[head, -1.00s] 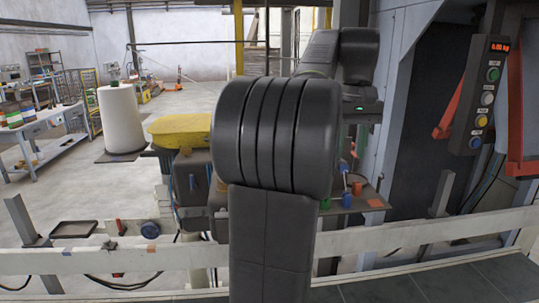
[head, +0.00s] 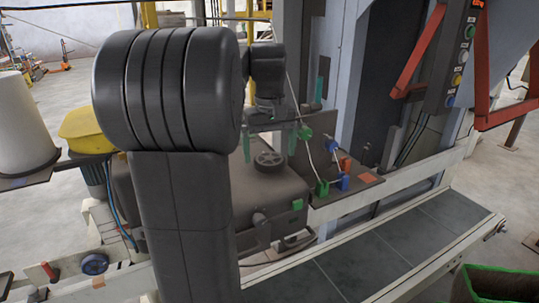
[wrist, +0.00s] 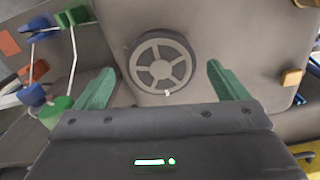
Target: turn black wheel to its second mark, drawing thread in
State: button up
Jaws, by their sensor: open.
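The black wheel (head: 269,158), a dark spoked handwheel, lies flat on top of the grey machine housing. In the wrist view the wheel (wrist: 140,65) shows its grey spokes and a small white mark at its near rim. My gripper (head: 269,146) is open above the wheel, its green fingers on either side and apart from it. In the wrist view my gripper (wrist: 161,70) also has the wheel between its fingers. The second mark cannot be made out.
Green (head: 322,187), blue and orange pieces stand on the side shelf right of the wheel. A yellow cover (head: 88,130) is at left. A button panel (head: 462,55) and red frames are at upper right. Pale rails run along the front.

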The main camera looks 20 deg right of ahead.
jog(key=shift+f, duration=0.9)
jog(key=shift+c, duration=0.4)
jog(key=c, duration=0.9)
